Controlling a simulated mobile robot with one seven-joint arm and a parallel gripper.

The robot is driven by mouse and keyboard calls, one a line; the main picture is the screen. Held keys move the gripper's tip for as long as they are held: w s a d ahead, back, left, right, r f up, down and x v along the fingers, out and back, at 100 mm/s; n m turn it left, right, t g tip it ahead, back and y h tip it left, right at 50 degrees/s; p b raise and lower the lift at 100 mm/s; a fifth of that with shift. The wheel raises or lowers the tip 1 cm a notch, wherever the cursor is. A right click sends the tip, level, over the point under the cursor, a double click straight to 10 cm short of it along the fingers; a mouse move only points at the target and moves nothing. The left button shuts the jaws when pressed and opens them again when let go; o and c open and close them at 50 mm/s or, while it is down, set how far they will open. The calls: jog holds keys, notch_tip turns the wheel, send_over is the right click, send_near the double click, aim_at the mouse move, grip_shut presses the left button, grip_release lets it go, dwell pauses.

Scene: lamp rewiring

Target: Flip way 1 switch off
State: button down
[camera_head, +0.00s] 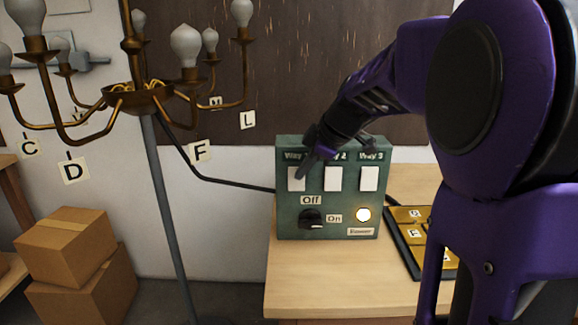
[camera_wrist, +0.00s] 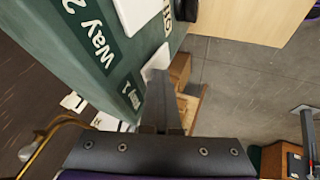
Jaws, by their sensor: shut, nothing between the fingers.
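The green control box (camera_head: 328,212) stands on the wooden table with three white switches in a row. The way 1 switch (camera_head: 296,179) is the leftmost. My gripper (camera_head: 304,170) is shut and empty, its tip at this switch in the head view. In the wrist view, the shut fingers (camera_wrist: 157,84) reach to a white switch edge (camera_wrist: 157,62) beside the "1" label; contact is not clear. The fingers hide part of the switch, and its tilt cannot be told. The way 2 switch (camera_head: 333,178) and way 3 switch (camera_head: 369,178) are uncovered.
A black knob (camera_head: 311,219) and a glowing round light (camera_head: 363,214) sit below the switches. A tray with yellow lettered pieces (camera_head: 409,214) lies right of the box. A brass chandelier (camera_head: 140,98) hangs at left. Cardboard boxes (camera_head: 66,245) stand on the floor.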

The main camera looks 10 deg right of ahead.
jog(key=shift+r, duration=0.75)
jog(key=shift+s+a, duration=0.1)
jog(key=shift+s, duration=0.05)
